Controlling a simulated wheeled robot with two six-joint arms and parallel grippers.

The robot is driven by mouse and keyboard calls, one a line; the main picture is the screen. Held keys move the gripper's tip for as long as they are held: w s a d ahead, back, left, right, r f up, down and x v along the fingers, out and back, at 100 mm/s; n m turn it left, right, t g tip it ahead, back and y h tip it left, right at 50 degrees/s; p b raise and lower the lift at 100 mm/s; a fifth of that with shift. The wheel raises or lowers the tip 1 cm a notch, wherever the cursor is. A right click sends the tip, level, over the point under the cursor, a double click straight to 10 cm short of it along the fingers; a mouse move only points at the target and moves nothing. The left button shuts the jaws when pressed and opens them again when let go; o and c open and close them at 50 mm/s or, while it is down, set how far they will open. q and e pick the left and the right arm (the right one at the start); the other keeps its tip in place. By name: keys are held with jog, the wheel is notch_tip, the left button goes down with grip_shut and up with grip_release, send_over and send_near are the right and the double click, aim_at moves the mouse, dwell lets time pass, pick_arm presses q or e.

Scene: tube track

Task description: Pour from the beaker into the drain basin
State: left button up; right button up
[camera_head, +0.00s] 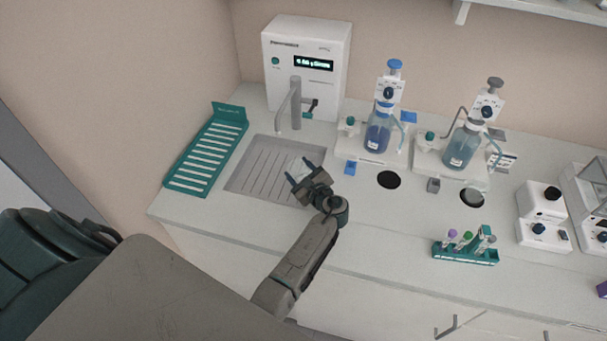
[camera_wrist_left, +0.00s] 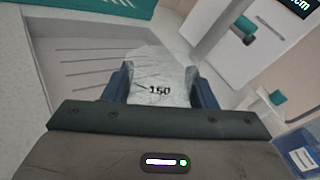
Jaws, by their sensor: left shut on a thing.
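My left gripper (camera_head: 302,178) is shut on a clear glass beaker (camera_head: 299,169) over the right part of the drain basin (camera_head: 253,172). In the left wrist view the beaker (camera_wrist_left: 160,80) sits between the two blue fingers and shows the mark 150. Its far end points toward the basin, and it looks tilted. I cannot tell whether liquid is in it or leaving it. The grey ribbed basin also shows in the left wrist view (camera_wrist_left: 75,65). My right gripper is in neither view.
A grey tap (camera_head: 296,105) and a white dispenser unit (camera_head: 306,65) stand behind the basin. A teal slotted rack (camera_head: 208,150) lies left of it. Two bottle dispensers (camera_head: 379,130) (camera_head: 464,147) and a teal tube rack (camera_head: 465,253) stand to the right. The counter front is mostly clear.

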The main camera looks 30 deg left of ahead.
aim_at(309, 170)
pick_arm(q)
jog(key=shift+w+d+m+y, duration=0.3)
jog(key=shift+d+m, duration=0.15)
jog(key=shift+m, duration=0.25)
jog(key=m, duration=0.1)
jog(key=w+d+m+y+b, duration=0.1)
jog(key=m, duration=0.1)
jog(key=shift+w+d, duration=0.25)
jog(key=shift+s, duration=0.15)
jog(key=shift+a, duration=0.1)
